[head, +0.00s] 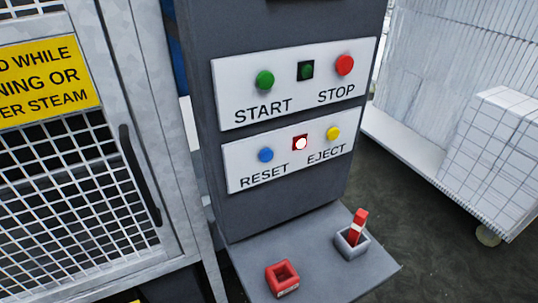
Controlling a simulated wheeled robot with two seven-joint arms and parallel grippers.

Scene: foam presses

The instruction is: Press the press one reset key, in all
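The blue reset key (265,155) sits on the lower white panel (240,180) of a dark grey control column, above the word RESET. To its right on that panel are a brightly lit red lamp (300,143) and a yellow eject button (333,133). The upper white panel (225,90) carries a green start button (264,80), a dark green square lamp (305,70) and a red stop button (344,65). Which press this column belongs to does not show. Neither of my grippers is in view.
A grey shelf (325,275) juts out below the panels, with a red square socket (283,278) and a grey socket (352,243) holding a red-and-white piece (358,222). A mesh door (80,190) with a black handle (140,175) stands left. A white cart (420,150) stands right.

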